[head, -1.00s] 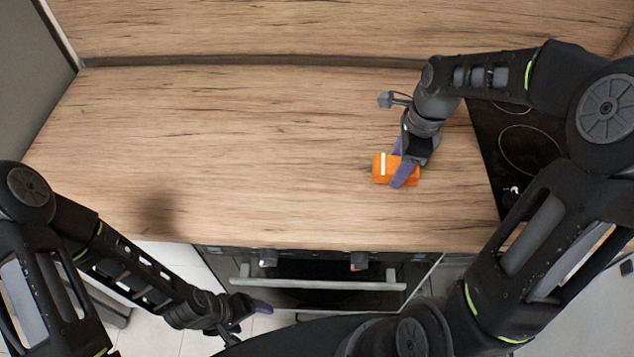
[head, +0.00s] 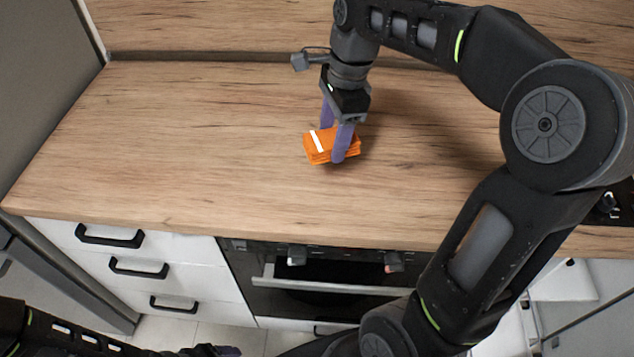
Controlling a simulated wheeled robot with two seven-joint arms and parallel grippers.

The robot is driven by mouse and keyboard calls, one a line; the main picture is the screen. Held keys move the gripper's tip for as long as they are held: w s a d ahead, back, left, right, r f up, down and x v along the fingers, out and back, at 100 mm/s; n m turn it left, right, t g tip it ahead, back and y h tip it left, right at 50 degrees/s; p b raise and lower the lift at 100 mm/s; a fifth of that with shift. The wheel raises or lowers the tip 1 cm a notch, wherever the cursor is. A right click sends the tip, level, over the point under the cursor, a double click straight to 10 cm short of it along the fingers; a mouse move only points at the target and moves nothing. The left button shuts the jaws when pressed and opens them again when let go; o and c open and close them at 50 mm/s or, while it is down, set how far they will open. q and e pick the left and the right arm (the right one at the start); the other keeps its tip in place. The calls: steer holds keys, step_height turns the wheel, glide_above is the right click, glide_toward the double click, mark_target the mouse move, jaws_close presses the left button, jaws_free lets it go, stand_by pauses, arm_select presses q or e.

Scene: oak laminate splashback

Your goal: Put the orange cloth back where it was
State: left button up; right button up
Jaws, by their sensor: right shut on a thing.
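The orange cloth (head: 318,146) is a small folded stack with a white stripe, over the wooden worktop (head: 200,130) right of the middle. My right gripper (head: 335,143) points down and is shut on the cloth, with its purple fingers on either side of it. I cannot tell whether the cloth touches the worktop or is held just above it. My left gripper (head: 212,351) is low at the bottom edge, in front of the cabinets and mostly cut off; its fingers are not clear.
The worktop is bare left of the cloth. A wooden splashback (head: 220,25) runs along the back. Below the front edge are white drawers (head: 110,238) with black handles and an oven (head: 330,285). A dark hob (head: 612,205) lies at the right, partly behind my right arm.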

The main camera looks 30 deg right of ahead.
steer(key=shift+a+f, duration=0.1)
steer(key=shift+f, duration=0.2)
glide_above(328, 182)
steer(key=f, duration=0.5)
steer(key=shift+s+d+f, duration=0.1)
steer(key=shift+d+f, duration=0.1)
steer(key=shift+f, duration=0.15)
steer(key=shift+f+p, duration=0.3)
steer(key=shift+f, duration=1.55)
steer(key=shift+f, duration=0.1)
steer(key=shift+f, duration=0.15)
steer(key=o, duration=1.2)
